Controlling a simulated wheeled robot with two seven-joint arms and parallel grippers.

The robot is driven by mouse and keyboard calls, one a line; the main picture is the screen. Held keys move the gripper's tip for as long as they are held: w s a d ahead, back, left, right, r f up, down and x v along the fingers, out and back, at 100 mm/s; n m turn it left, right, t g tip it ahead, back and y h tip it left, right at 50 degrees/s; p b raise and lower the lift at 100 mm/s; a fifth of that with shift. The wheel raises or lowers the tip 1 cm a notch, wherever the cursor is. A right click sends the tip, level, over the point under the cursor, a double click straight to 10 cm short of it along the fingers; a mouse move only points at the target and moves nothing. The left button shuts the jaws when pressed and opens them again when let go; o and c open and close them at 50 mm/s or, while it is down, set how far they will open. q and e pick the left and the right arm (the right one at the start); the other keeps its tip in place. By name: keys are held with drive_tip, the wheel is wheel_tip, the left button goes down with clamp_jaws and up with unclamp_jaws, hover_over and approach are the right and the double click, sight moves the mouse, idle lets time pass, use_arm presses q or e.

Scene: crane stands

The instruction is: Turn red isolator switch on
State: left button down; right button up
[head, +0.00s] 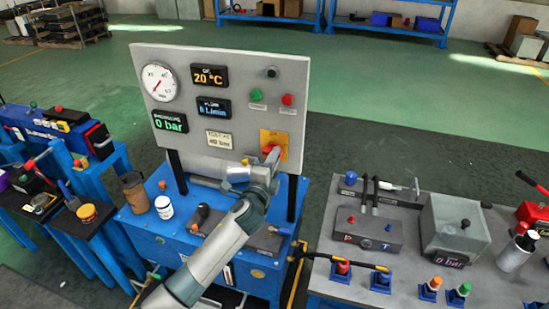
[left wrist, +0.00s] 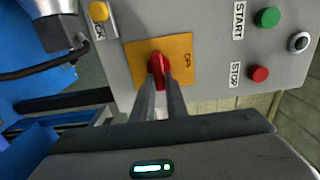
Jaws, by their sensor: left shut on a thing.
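The red isolator switch (head: 268,149) sits on a yellow-orange plate (head: 281,138) at the lower right of the grey control panel (head: 222,65). In the left wrist view the red handle (left wrist: 156,64) lies between my fingertips, on the orange plate (left wrist: 184,47). My left gripper (head: 272,158) is at the switch, and in the left wrist view its two fingers (left wrist: 160,82) are shut on the handle. Lettering beside the handle on the plate is too small to read surely. My arm hides part of the panel's lower edge. My right gripper is not in view.
A green button (head: 256,95) and red button (head: 287,99) sit above the switch. A brown mug (head: 135,192) and white jar (head: 164,207) stand on the blue bench below. A grey table (head: 470,200) with blocks and fittings stands at right.

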use_arm(q)
drive_tip(key=c, duration=1.8)
unclamp_jaws()
drive_tip(key=shift+o, duration=0.2)
drive_tip(key=shift+s, duration=0.1)
drive_tip(key=b+v, duration=0.3)
drive_tip(key=v, duration=1.4)
drive_tip(key=shift+b, duration=0.35)
